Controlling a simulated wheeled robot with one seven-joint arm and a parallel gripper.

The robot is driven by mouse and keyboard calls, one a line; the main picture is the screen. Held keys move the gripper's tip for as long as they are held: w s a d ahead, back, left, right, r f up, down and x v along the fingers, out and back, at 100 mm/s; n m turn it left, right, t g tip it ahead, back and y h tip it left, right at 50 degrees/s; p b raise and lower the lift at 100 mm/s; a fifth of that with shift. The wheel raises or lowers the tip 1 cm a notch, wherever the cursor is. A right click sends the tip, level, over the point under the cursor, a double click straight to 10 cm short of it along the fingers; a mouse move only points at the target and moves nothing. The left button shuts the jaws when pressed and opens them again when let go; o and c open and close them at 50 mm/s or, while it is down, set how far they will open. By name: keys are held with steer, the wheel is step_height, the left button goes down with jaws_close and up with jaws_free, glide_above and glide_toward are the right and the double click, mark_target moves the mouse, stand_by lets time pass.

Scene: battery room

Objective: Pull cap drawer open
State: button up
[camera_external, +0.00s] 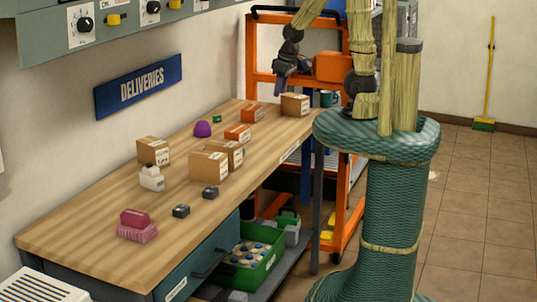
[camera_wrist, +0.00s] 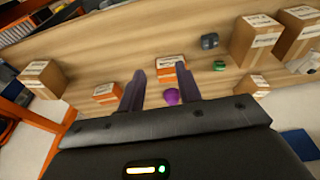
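A blue drawer front (camera_external: 196,262) with a dark bar handle (camera_external: 212,264) and a white label sits under the near end of the wooden workbench (camera_external: 75,242) in the external view. It looks shut, and I cannot read its label. My gripper (camera_external: 279,88) is high above the far end of the bench, well away from the drawer. In the wrist view my gripper (camera_wrist: 160,70) has its two dark fingers spread apart with nothing held between them. The drawer does not show in the wrist view.
Cardboard boxes (camera_external: 208,166), orange boxes (camera_external: 238,132) and a purple dome (camera_external: 202,129) stand on the bench. A green crate (camera_external: 262,272) of round capped items is on the shelf below. An orange rack (camera_external: 343,202) stands behind.

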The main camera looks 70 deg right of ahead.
steer(key=w+a+r+t+y+b, duration=0.1)
steer(key=w+a+t+y+b, duration=0.3)
steer(key=a, duration=0.6)
steer(key=w+a+r+n+t+y+b, duration=0.1)
steer(key=w+a+b, duration=0.1)
steer(key=a+b, duration=0.65)
steer(key=w+a+r+t+y+b, duration=0.1)
steer(key=w+a+t+y+b, duration=0.15)
steer(key=a, duration=0.95)
steer(key=s+a+r+m+t+y+b, duration=0.1)
steer(key=s+a+y+b, duration=0.2)
steer(key=s+a+b, duration=0.45)
steer(key=s+a+r+m+t+y+b, duration=0.1)
steer(key=s+a+r+m+y+b, duration=0.3)
steer(key=a, duration=0.7)
steer(key=s+a+f+m+t+b, duration=0.1)
steer(key=s+a+f+m+b, duration=0.1)
steer(key=s+b, duration=0.45)
steer(key=s+a+f+m+t+b, duration=0.15)
steer(key=s+b, duration=0.25)
steer(key=s, duration=0.6)
step_height(320, 180, down, 39)
steer(key=g+p, duration=0.1)
steer(key=shift+w+f, duration=0.15)
steer(key=shift+w, duration=0.05)
